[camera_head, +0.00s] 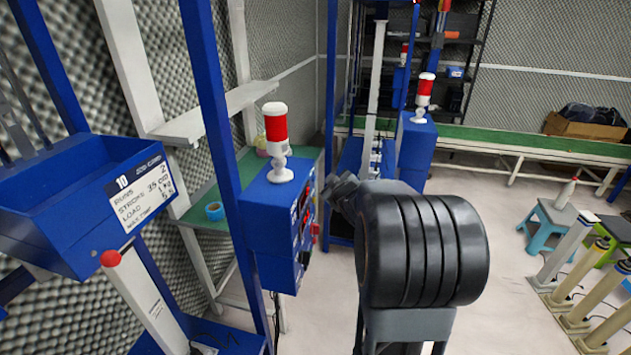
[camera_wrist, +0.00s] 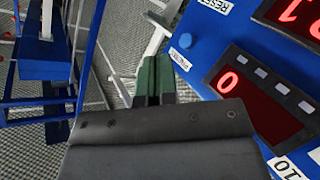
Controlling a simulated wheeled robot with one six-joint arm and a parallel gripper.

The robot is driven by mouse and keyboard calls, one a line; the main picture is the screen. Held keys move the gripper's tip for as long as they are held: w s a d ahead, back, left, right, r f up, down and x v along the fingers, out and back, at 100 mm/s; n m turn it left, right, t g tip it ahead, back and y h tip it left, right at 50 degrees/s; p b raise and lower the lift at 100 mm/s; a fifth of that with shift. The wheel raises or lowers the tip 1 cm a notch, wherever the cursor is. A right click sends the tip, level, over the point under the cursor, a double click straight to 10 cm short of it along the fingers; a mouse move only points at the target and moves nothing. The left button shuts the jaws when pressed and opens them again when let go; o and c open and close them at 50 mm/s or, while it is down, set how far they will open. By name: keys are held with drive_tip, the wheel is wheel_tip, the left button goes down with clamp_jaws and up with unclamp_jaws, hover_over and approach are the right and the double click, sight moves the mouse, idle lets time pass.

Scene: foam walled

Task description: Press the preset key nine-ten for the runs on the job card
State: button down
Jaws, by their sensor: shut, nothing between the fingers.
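The job card (camera_head: 145,195) on the blue bin at left reads 10, runs 2, stroke 35.00; its lower lines are hard to read. The blue control box (camera_head: 272,215) stands at centre, its panel seen edge-on. In the wrist view the blue panel (camera_wrist: 205,60) shows a red-digit display (camera_wrist: 255,100) reading 0, with a row of small pale keys (camera_wrist: 261,73) above it and a label "PRESET". Which key is nine-ten cannot be told. My gripper (camera_wrist: 154,78) is shut and empty, its tips beside the panel's edge; it also shows in the head view (camera_head: 338,188).
A red-and-white lamp (camera_head: 277,145) stands on the box. A blue post (camera_head: 215,120) rises beside it. A second blue machine (camera_head: 415,150) stands behind. The floor between is clear.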

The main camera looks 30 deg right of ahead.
sight(314, 178)
drive_tip(key=d+f+n+t+y, duration=0.3)
drive_tip(key=d+n+t+y, duration=0.1)
drive_tip(key=d, duration=0.4)
drive_tip(key=shift+s+f+n+t, duration=0.25)
drive_tip(key=shift+s+n+t, duration=0.2)
drive_tip(key=shift+n, duration=0.25)
drive_tip(key=w+a, duration=0.6)
drive_tip(key=shift+a, duration=0.15)
drive_tip(key=shift+w+a, duration=0.1)
drive_tip(key=shift+w, duration=0.05)
idle(1.8)
drive_tip(key=shift+w+a+b, duration=0.25)
drive_tip(key=shift+b, duration=0.3)
